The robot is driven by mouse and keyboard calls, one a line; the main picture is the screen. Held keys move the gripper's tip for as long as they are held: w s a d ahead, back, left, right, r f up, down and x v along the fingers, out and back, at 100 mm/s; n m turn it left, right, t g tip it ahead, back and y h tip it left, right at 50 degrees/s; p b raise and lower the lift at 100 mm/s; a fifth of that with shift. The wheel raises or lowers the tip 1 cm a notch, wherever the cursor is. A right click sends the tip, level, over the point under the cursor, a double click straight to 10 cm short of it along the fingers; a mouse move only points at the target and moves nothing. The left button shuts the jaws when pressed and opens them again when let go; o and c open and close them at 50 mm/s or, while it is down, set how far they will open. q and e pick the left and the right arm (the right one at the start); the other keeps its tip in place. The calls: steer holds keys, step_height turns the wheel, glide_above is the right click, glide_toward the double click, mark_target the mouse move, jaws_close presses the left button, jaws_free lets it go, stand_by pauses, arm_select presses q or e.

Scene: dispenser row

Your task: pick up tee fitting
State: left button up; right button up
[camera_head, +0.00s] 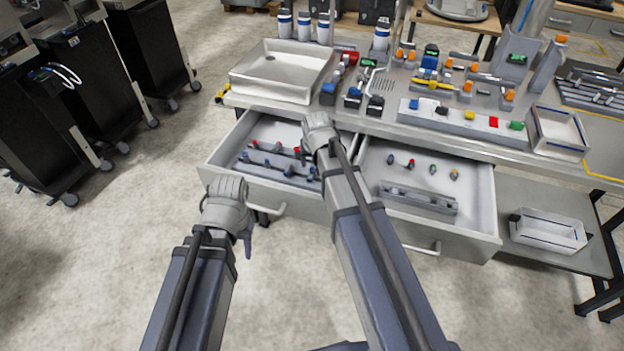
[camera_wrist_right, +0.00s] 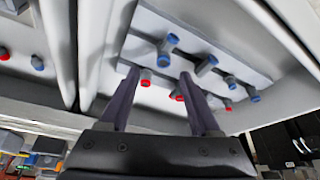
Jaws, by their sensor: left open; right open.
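Several small fittings with blue and red ends (camera_wrist_right: 205,66) lie in or on a grey holder in the open left drawer. They also show small in the head view (camera_head: 287,170). I cannot tell which one is the tee fitting. My right gripper (camera_head: 318,127) is above the right part of this drawer and hides some of it. In the right wrist view its two fingers (camera_wrist_right: 159,74) are spread, with red-ended fittings (camera_wrist_right: 146,82) showing near and between them; nothing is gripped. My left gripper (camera_head: 228,208) is open and empty, in front of the left drawer's near left corner.
The right drawer (camera_head: 484,212) is also open, with several small fittings and a grey holder (camera_head: 418,199). On the bench above stand a white tray (camera_head: 283,75), bottles and coloured parts. A white bin (camera_head: 548,232) is on the lower shelf. Black cabinets (camera_head: 100,70) stand left; floor between is clear.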

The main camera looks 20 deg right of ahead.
mark_target(313, 170)
steer(key=shift+w+a+f+b, duration=0.1)
steer(key=shift+w+f+b, duration=0.15)
steer(key=shift+f+b, duration=0.95)
steer(key=shift+w+a+f+b, duration=0.1)
steer(key=shift+w+f+b, duration=0.1)
steer(key=shift+f+b, duration=0.95)
steer(key=shift+w+d+f, duration=0.1)
steer(key=shift+w+f, duration=0.1)
steer(key=shift+f, duration=0.2)
steer(key=shift+r, duration=0.1)
jaws_close()
